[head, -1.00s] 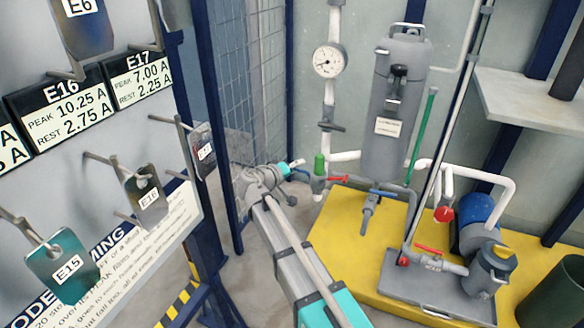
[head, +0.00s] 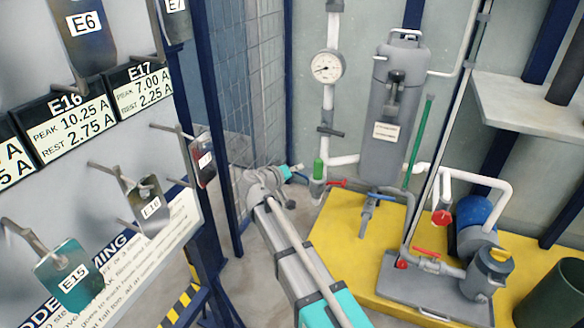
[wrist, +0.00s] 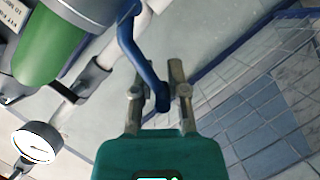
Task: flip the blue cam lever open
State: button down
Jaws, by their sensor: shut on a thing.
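The blue cam lever (wrist: 134,52) shows in the wrist view as a bent bar. It runs from the grey collar beside the green body (wrist: 50,48) down to a rounded end between my gripper's fingers. My gripper (wrist: 157,80) is shut on that end, one finger on each side. In the head view my gripper (head: 297,168) is at the far end of my arm, just left of the small green fitting (head: 318,168). The lever is too small and covered there to make out its angle.
A red handle (head: 338,183) is close to the right of my gripper. A mesh fence (head: 262,90) and the tag board (head: 110,160) are on the left.

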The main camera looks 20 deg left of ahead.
jog(key=shift+r+m, duration=0.1)
jog(key=shift+m, duration=0.2)
jog(key=c, duration=0.7)
grip_release()
